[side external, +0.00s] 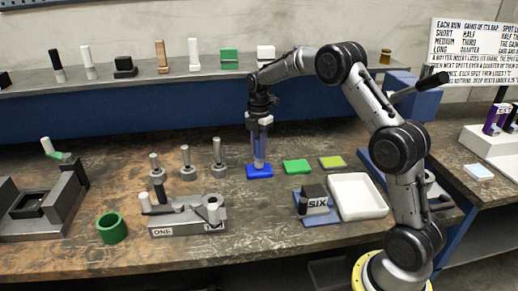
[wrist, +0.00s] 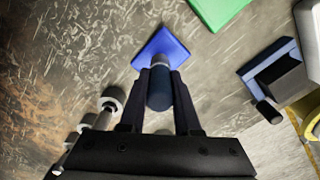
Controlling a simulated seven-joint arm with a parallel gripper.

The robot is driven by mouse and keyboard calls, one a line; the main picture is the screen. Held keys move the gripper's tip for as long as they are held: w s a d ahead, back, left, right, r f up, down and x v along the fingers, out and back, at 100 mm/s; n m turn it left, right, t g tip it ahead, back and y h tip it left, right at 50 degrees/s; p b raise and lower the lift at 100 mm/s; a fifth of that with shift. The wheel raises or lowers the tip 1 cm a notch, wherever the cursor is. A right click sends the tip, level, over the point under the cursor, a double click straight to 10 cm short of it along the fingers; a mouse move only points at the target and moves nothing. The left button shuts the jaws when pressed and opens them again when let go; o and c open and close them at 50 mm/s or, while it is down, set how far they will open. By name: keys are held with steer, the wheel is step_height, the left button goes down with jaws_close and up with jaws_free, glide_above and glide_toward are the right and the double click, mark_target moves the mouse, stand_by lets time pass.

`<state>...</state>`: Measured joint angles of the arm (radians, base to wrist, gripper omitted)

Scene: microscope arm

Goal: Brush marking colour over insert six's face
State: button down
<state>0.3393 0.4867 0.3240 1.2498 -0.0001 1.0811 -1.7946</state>
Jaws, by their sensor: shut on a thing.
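My gripper (side external: 260,128) points down over the blue pad (side external: 259,172) in the middle of the bench. In the wrist view, my gripper (wrist: 161,78) is shut on a dark blue cylindrical handle (wrist: 160,92), seemingly the brush. Its lower end is at the blue pad (wrist: 162,45); whether it touches the pad I cannot tell. The block marked SIX (side external: 317,204) sits on a blue base to the right of the pad, with a dark knob at its left. Insert six's face is not clearly distinguishable.
A green pad (side external: 298,167) and a yellow-green pad (side external: 332,162) lie right of the blue one. A white tray (side external: 358,212) stands beside SIX. Upright plungers (side external: 186,162) and a fixture marked ONE (side external: 180,228) stand left, with a green ring (side external: 111,230). A shelf runs behind.

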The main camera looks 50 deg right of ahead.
mark_target(259, 139)
steer(key=shift+f, duration=0.65)
stand_by(1.4)
steer(key=shift+r, duration=3.6)
